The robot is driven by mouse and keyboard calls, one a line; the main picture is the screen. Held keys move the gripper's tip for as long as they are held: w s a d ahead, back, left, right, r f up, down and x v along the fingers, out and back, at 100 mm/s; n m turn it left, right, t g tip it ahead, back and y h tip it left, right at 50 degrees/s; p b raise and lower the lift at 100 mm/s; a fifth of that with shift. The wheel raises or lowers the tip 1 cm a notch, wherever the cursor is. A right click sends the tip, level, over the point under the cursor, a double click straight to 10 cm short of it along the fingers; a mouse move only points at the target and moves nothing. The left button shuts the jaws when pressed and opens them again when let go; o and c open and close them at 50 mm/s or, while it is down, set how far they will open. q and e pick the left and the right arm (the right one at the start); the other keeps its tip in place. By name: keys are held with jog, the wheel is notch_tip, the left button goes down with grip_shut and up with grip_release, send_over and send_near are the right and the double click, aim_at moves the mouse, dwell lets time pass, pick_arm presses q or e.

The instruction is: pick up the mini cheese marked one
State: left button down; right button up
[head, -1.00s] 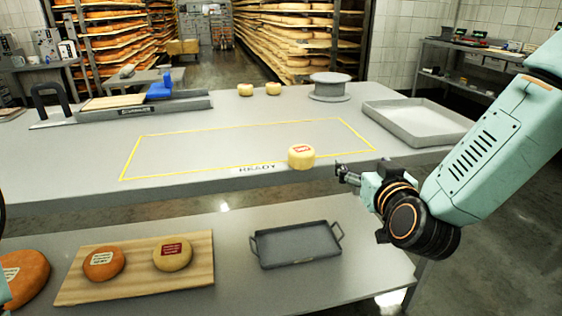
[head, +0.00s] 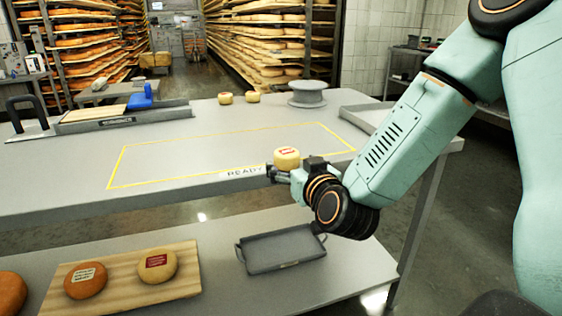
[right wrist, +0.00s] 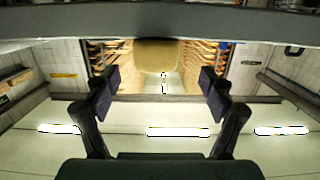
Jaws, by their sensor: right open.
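A small pale yellow cheese with a red label (head: 287,154) stands at the front edge of the upper table, beside the word READY; I cannot read a number on it. My right gripper (head: 275,172) is at the table edge, low and close in front of this cheese, partly covering its lower side. In the right wrist view the fingers (right wrist: 160,82) are spread apart, and the cheese (right wrist: 158,55) shows between and beyond them, not gripped. Two more small yellow cheeses, a left one (head: 225,98) and a right one (head: 252,97), stand at the back. My left gripper is out of view.
A yellow outline (head: 230,136) marks mostly bare tabletop. A grey round stand (head: 307,98) and a shallow tray (head: 362,115) are at the back right. On the lower shelf are a board (head: 122,292) with an orange cheese (head: 85,281) and a yellow one (head: 157,265), and a dark tray (head: 281,250).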

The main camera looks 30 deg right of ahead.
aim_at(291, 161)
jog(key=x, duration=0.1)
jog(key=b+x, duration=0.1)
jog(key=x, duration=0.3)
jog(key=shift+s+d+f+b, duration=0.1)
jog(key=shift+d+f+b, duration=0.2)
jog(key=shift+b, duration=0.1)
jog(key=shift+w+r, duration=0.1)
jog(key=shift+w, duration=0.35)
jog(key=shift+c, duration=0.4)
jog(key=c, duration=1.3)
jog(key=shift+o, duration=0.2)
